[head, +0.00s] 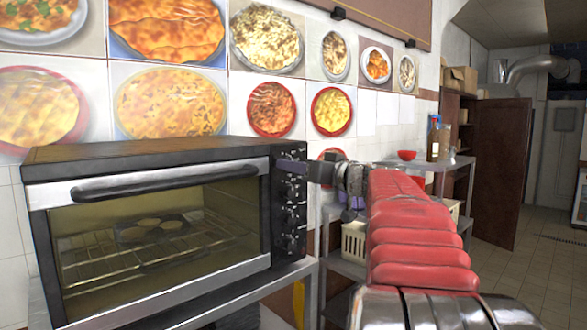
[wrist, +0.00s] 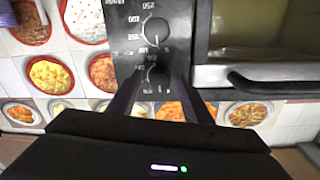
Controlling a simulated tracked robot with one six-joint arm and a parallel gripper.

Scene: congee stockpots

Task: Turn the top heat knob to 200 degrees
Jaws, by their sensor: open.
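The black toaster oven (head: 150,215) has a dark control panel on its right side with several round knobs in a column. The top heat knob (head: 289,188) is partly hidden by my gripper (head: 290,168) in the head view. In the wrist view, which shows the panel upside down, the top knob (wrist: 157,75) lies between the two dark fingertips of my gripper (wrist: 160,84). The jaws are open, one finger on each side of it; I cannot tell whether they touch it. Its pointer is too small to read. Another knob (wrist: 156,31) with a printed number scale shows beyond it.
The oven door handle (head: 170,180) juts out left of the panel and also shows in the wrist view (wrist: 270,84). A tray with round items sits inside the oven. A metal shelf with a cream basket (head: 353,240) stands to the right. Tiled wall is behind.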

